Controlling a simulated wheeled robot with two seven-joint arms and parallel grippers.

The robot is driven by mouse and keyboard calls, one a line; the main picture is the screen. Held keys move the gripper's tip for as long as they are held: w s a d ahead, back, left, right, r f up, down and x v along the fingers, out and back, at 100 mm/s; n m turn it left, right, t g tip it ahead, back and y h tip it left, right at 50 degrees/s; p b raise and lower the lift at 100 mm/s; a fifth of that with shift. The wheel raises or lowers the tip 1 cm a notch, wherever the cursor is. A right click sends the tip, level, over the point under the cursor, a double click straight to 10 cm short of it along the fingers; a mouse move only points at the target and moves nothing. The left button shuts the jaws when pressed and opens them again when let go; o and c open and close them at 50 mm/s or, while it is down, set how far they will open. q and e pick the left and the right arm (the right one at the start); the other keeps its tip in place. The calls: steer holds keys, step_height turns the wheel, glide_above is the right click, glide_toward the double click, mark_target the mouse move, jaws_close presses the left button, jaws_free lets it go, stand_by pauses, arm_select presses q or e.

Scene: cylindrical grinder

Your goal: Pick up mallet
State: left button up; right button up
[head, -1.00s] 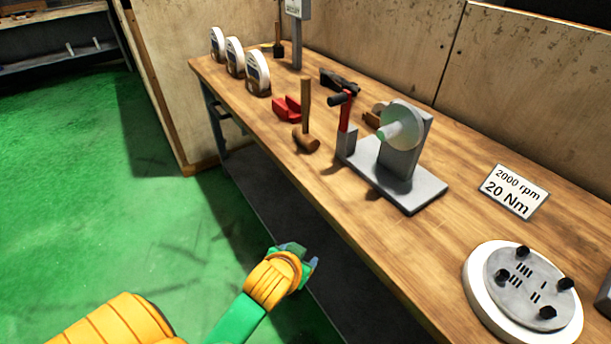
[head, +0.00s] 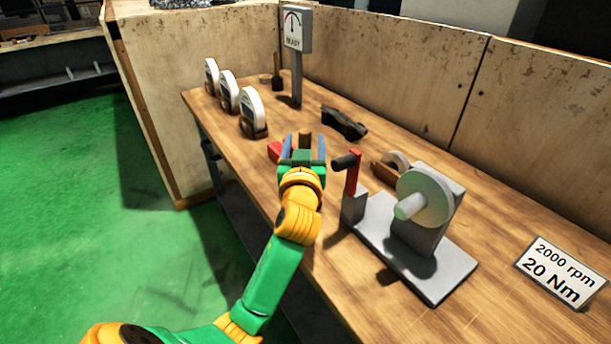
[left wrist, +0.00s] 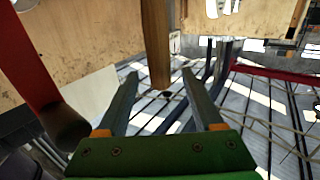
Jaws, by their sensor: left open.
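The mallet's wooden handle (head: 305,138) shows just past my left gripper (head: 304,147) in the head view. The gripper and wrist hide the mallet's head. In the left wrist view the brown handle (left wrist: 156,45) comes down from the top edge, its end lying between the fingertips of the open left gripper (left wrist: 160,76). The fingers stand apart on either side of it, with a gap visible on both sides. My right gripper is in neither view.
A grinder (head: 423,200) with a red crank (head: 353,175) stands close right of the gripper; the crank also shows in the left wrist view (left wrist: 32,65). A red object (head: 274,150) is partly hidden left of the gripper.

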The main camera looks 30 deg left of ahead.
mark_target(305, 129)
arm_select(q)
steer(key=shift+w+a+r, duration=0.2)
steer(key=shift+w+r, duration=0.05)
steer(key=shift+w, duration=0.1)
steer(key=x, duration=0.2)
steer(key=p+x, duration=0.1)
steer(key=x, duration=0.2)
steer(key=shift+f, duration=0.25)
steer(key=shift+d, duration=0.1)
steer(key=shift+s+r, duration=0.1)
steer(key=shift+s, duration=0.05)
steer(key=c, duration=0.3)
jaws_close()
